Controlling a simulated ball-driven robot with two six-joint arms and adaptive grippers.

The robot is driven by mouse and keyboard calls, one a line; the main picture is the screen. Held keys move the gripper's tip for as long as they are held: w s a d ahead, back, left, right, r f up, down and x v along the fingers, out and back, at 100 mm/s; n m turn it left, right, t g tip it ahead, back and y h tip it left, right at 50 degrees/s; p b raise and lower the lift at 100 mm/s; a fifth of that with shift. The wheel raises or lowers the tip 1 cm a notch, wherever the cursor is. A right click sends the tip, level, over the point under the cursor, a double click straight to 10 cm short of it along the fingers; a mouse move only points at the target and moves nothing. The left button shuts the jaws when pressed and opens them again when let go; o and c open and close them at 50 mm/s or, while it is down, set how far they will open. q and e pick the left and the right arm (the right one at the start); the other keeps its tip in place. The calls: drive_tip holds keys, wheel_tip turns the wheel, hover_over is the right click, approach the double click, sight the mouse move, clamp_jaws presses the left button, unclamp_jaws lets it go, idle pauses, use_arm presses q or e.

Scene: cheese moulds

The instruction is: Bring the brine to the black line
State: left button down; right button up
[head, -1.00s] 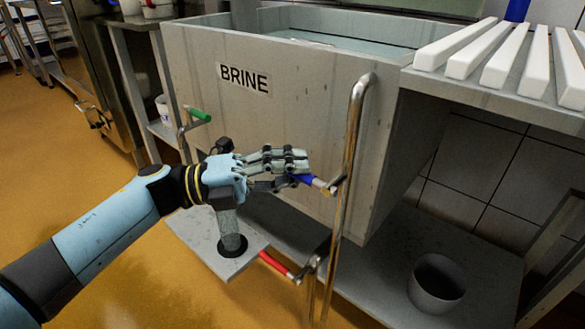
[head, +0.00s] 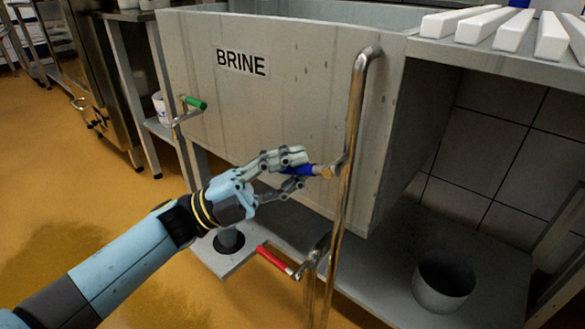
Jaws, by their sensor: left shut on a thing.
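The grey brine tank (head: 270,110) bears a BRINE label (head: 242,63). Only a strip of its inside shows at the top edge, and I see no black line. A blue-handled valve lever (head: 303,170) sits on the metal pipe (head: 353,120) at the tank's right front. My left gripper (head: 294,163) is shut on the blue handle, its fingers covering part of it. A red-handled lever (head: 274,258) is lower on the pipe. A green-handled tap (head: 194,102) is on the tank's left front. My right gripper is out of view.
A grey bucket (head: 444,281) stands on the low shelf (head: 400,250) at the right. White bars (head: 513,30) lie on the bench at the upper right. Open orange floor (head: 80,190) is at the left.

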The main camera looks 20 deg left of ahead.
use_arm(q)
drive_tip(key=shift+s+d+f+n+t+b, duration=0.1)
drive_tip(key=shift+f+n+t+b, duration=0.15)
drive_tip(key=shift+f+n, duration=0.2)
drive_tip(key=shift+s+d+f+n+t+b, duration=0.1)
drive_tip(key=shift+f+n+t, duration=0.15)
drive_tip(key=shift+f+n, duration=0.15)
drive_tip(key=c, duration=1.6)
unclamp_jaws()
drive_tip(key=o, duration=0.4)
drive_tip(key=shift+w+r, duration=0.1)
drive_tip(key=shift+r, duration=0.15)
drive_tip(key=shift+c, duration=0.2)
drive_tip(key=shift+a, duration=0.1)
drive_tip(key=v, duration=1.2)
